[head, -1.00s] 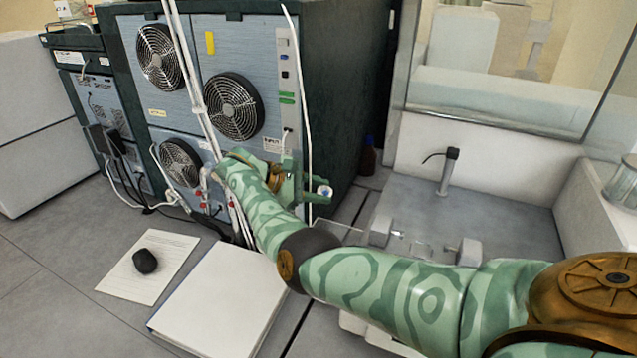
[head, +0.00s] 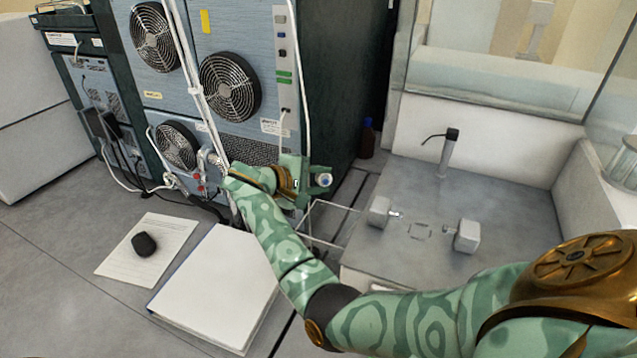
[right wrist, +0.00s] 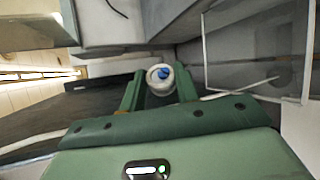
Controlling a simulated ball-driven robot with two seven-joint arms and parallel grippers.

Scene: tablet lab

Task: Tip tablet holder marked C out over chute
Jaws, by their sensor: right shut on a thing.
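My right gripper (head: 318,181) is shut on a small white holder (head: 325,180) in front of the dark cabinet's right part. The holder also shows between the fingers of the right gripper (right wrist: 160,88) in the right wrist view, as a round white cup (right wrist: 158,72) with a blue item at its opening. I cannot read any letter on it. A clear open-framed box (head: 322,228) stands below and right of the gripper in the head view; I cannot tell if it is the chute. My left gripper is not in view.
A large cabinet with fans (head: 229,88) and hanging cables stands behind my right arm. A white binder (head: 215,290) and a black mouse (head: 143,244) lie on the left. A grey unit with two white blocks (head: 466,237) is at right. A brown bottle (head: 367,138) stands behind.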

